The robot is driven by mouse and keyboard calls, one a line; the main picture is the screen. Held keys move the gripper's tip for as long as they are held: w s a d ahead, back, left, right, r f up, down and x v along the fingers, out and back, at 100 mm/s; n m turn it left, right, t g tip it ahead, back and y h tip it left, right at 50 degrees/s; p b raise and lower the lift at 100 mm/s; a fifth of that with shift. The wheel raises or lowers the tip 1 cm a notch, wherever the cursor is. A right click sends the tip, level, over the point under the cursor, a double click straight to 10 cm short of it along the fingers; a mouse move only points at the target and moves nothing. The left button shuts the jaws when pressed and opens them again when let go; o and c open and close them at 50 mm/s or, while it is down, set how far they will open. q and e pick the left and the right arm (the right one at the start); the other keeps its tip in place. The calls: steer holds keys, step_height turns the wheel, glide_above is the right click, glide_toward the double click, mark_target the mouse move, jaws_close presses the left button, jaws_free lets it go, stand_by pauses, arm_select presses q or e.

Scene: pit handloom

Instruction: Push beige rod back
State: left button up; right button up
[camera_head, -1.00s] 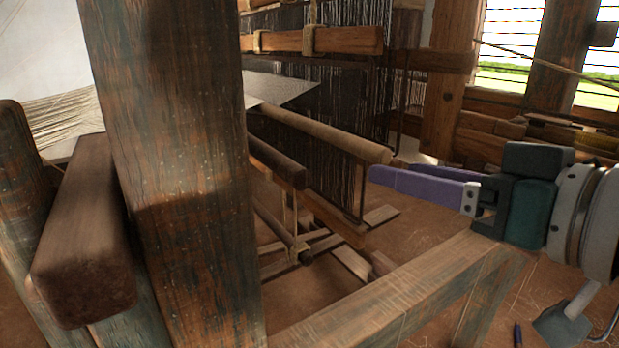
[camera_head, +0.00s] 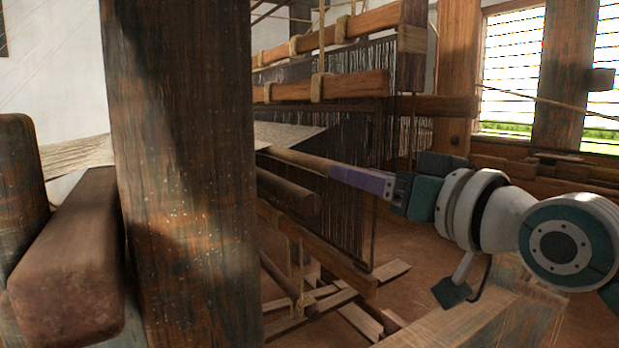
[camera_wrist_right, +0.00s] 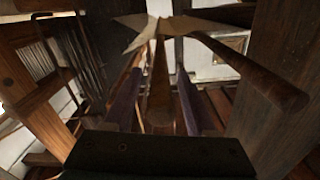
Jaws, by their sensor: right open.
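The beige rod (camera_head: 298,159) is a long round bar running along the loom beside the dark warp threads. Its near end lies at my right gripper (camera_head: 335,172). In the right wrist view, the rod (camera_wrist_right: 159,95) runs lengthwise between my two purple fingers, with a visible gap on each side. The right gripper is open around the near end and does not grip it. The rod's far end is hidden behind the thick post in the head view. My left gripper is not in view.
A thick wooden post (camera_head: 185,180) blocks the left of the head view. A darker round beam (camera_head: 288,192) lies below and left of the rod. Heddle bars (camera_head: 330,86) hang above. A wooden frame beam (camera_head: 450,325) stands under my right arm.

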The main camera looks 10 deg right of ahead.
steer(key=shift+w+a, duration=0.1)
steer(key=shift+w, duration=0.15)
jaws_close()
stand_by(0.3)
stand_by(0.9)
